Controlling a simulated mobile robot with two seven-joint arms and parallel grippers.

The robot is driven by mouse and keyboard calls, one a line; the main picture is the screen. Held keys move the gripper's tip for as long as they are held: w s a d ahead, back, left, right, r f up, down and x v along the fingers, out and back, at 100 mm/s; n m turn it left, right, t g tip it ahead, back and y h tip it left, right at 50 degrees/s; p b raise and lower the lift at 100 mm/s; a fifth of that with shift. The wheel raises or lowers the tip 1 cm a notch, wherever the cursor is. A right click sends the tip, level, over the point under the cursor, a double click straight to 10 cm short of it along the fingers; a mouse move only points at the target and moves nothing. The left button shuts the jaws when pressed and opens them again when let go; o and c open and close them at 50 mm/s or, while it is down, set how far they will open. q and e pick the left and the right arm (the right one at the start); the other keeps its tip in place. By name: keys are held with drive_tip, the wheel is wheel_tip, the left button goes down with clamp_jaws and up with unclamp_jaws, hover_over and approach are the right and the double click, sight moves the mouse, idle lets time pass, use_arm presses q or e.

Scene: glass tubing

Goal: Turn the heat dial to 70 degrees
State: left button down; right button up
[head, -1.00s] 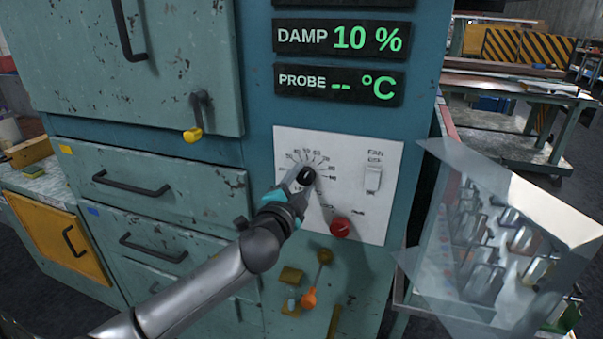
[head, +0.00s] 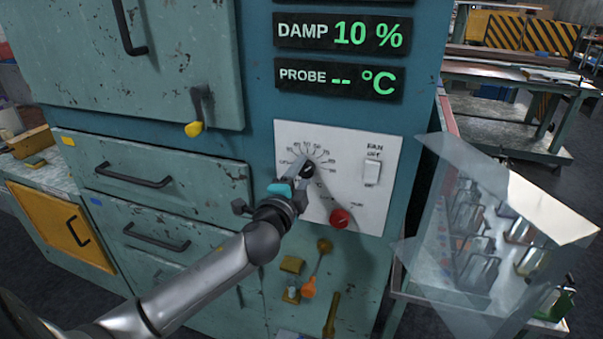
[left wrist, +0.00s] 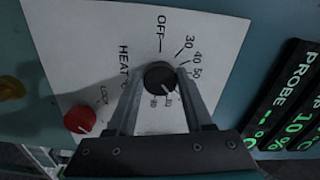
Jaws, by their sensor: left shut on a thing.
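The black heat dial (left wrist: 158,76) sits on a white panel (head: 348,200) with OFF and a ring of numbers around it. In the head view the dial (head: 307,168) is partly covered by my left gripper (head: 302,172). In the left wrist view my left gripper (left wrist: 160,84) is shut on the dial, one finger on each side. A pale mark on the dial's face points to the lower right, past the 50. The numbers there are partly hidden by the fingers, so the exact setting cannot be read. My right gripper is not in view.
A red knob (head: 339,218) is below right of the dial, and a white fan switch (head: 372,171) is to its right. The display above reads DAMP 10 % (head: 342,35) and PROBE -- °C (head: 338,80). A clear-sided case of glassware (head: 425,265) stands at right.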

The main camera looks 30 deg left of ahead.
use_arm(q)
drive_tip(key=shift+c, duration=1.4)
unclamp_jaws()
drive_tip(key=shift+s, duration=0.1)
drive_tip(key=b+v, duration=0.2)
drive_tip(key=v, duration=1.3)
drive_tip(key=shift+a+f, duration=0.1)
